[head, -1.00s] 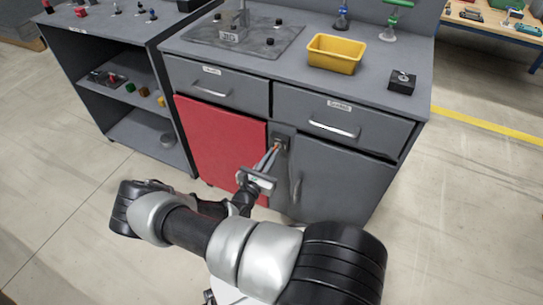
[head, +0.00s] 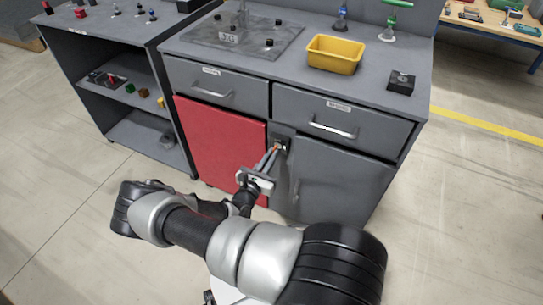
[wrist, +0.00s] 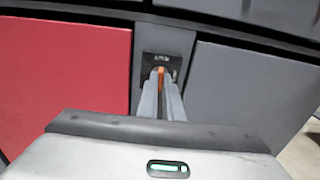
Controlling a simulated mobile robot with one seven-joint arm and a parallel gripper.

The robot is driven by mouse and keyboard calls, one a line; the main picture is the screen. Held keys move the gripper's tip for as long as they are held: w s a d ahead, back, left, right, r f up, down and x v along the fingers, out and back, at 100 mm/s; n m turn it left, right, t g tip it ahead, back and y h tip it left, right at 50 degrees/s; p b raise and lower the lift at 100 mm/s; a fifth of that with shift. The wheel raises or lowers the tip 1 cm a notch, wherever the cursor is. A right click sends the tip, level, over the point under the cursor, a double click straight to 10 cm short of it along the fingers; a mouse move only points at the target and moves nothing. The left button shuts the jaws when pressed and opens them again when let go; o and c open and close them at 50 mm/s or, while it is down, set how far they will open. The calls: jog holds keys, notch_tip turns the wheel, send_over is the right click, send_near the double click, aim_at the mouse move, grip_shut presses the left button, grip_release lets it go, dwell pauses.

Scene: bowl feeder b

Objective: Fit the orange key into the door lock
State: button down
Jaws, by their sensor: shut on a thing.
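The orange key (wrist: 161,74) shows between my fingertips in the wrist view, small and mostly hidden by the fingers. My gripper (head: 273,153) is shut on it. The door lock (wrist: 172,62) is a dark plate on the grey post between the red door (head: 222,147) and the grey door (head: 338,185). The lock also shows in the head view (head: 282,141). My fingertips and the key are right in front of the lock plate. Whether the key's tip is inside the lock or just short of it I cannot tell. The keyhole is hidden.
Two drawers with bar handles (head: 333,130) sit above the doors. The counter holds a yellow bin (head: 335,54) and a black box (head: 401,82). A grey shelf unit (head: 118,95) stands at the left. The floor at the right is clear.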

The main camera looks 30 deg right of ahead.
jog(key=c, duration=1.8)
grip_release()
jog(key=shift+c, duration=0.2)
jog(key=shift+a, duration=0.1)
jog(key=p+v, duration=0.2)
jog(key=v, duration=1.5)
jog(key=shift+s+a, duration=0.1)
